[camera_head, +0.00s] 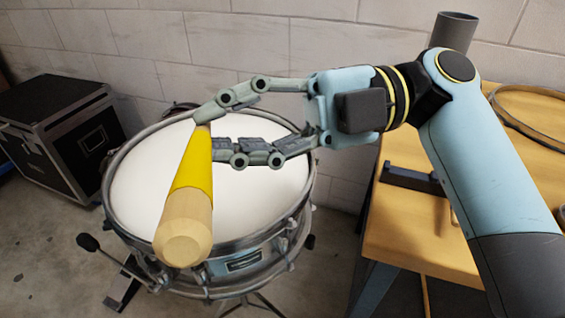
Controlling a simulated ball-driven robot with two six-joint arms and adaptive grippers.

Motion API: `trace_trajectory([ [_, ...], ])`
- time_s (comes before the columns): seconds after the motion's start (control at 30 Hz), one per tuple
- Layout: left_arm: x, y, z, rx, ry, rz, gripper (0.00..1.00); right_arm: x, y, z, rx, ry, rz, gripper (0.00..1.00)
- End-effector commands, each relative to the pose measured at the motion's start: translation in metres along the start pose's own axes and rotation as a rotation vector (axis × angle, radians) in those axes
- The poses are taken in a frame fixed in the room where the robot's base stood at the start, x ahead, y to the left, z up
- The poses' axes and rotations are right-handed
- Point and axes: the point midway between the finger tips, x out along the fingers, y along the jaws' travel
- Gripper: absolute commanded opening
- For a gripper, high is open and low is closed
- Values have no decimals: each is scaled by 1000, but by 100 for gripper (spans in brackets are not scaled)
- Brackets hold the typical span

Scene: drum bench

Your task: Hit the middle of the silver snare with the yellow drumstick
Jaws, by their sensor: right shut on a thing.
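The silver snare (130,200) stands at the centre-left with a white head and a metal rim. The yellow drumstick (194,172) has a yellow band and a bare wooden butt end that points toward the camera. My right gripper (207,131) comes in from the right and is shut on the drumstick near its far part. The drumstick is over the snare's head in this view. Its far end is hidden behind the fingers, so I cannot tell whether it touches the head. My left gripper is not in view.
A wooden bench (412,225) with a dark holder (412,178) and a hoop (535,112) stands at the right. A black case (60,135) sits on the floor at the left. A block wall is behind the snare.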

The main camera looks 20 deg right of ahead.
Motion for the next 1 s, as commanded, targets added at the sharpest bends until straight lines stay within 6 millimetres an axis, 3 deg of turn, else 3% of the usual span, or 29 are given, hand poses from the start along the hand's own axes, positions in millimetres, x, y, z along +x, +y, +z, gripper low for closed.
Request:
trace_trajectory([
  [0.17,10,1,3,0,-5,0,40,4,-4,-3,1,26,30,0],
  [0.6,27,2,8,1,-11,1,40,6,-56,21,0,25,28,0],
  [1.0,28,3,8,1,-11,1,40,6,-60,22,-1,25,27,0],
])
